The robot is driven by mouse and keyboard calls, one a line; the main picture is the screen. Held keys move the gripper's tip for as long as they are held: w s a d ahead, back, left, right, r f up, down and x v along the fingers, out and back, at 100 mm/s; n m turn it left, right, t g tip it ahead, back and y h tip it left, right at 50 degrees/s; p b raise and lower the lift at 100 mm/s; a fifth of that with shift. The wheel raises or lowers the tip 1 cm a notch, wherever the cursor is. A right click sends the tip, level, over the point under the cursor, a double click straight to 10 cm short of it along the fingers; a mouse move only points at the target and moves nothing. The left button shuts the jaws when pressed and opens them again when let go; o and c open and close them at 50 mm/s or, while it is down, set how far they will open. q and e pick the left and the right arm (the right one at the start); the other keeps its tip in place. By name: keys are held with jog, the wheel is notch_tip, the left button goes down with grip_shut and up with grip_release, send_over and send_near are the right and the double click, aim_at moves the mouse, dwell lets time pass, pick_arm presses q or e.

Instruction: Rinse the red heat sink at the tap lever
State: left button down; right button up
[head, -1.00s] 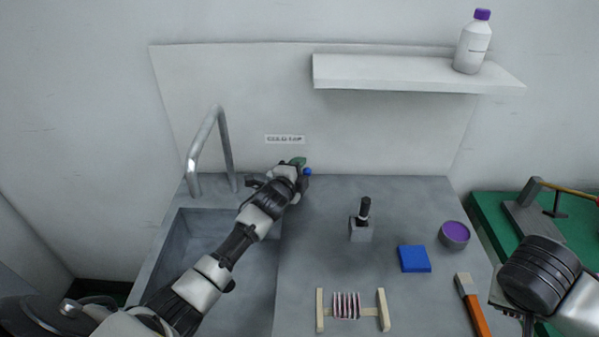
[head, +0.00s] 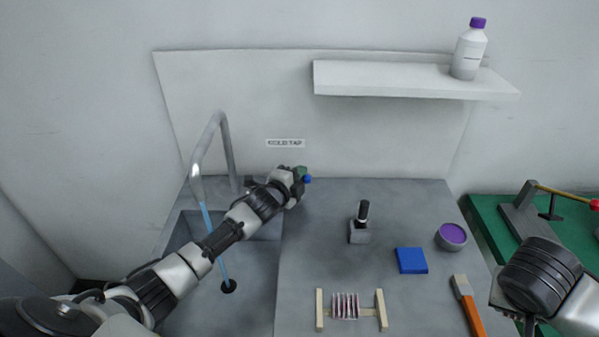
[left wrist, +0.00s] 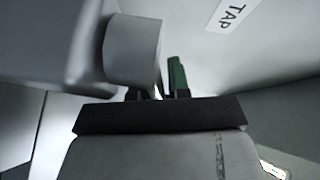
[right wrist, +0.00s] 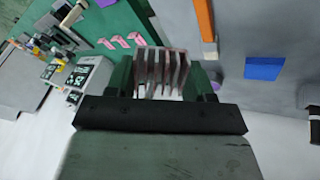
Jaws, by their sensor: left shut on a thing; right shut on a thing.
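My left gripper (head: 302,174) is at the tap lever, below the "COLD TAP" label, and is shut on it. The lever's blue knob (head: 308,179) shows beside the fingers; the rest is mostly hidden. The left wrist view shows a grey cylinder (left wrist: 133,50) beside a green finger. Blue water (head: 212,235) runs from the grey spout (head: 197,180) into the sink (head: 185,300). My right gripper (right wrist: 163,80) is shut on a finned heat sink (right wrist: 160,68), pale with a reddish-brown tint. In the head view its fingers are out of frame at lower right.
A striped finned piece (head: 345,306) sits on a wooden rack (head: 320,310). A black-handled switch (head: 361,225), blue pad (head: 411,260), purple-topped bowl (head: 452,236) and orange-handled brush (head: 468,305) stand on the counter. A bottle (head: 468,50) is on the shelf (head: 410,80).

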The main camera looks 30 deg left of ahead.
pick_arm(q)
jog(key=shift+s+d+f+m+h, duration=0.1)
jog(key=shift+s+d+m+h, duration=0.2)
jog(key=shift+m+h, duration=0.3)
jog(key=c, duration=1.2)
grip_release()
jog(key=shift+o, duration=0.2)
jog(key=shift+s+a, duration=0.15)
jog(key=shift+s, duration=0.2)
jog(key=v, duration=1.1)
jog(key=shift+b, duration=0.3)
jog(key=shift+s, duration=0.1)
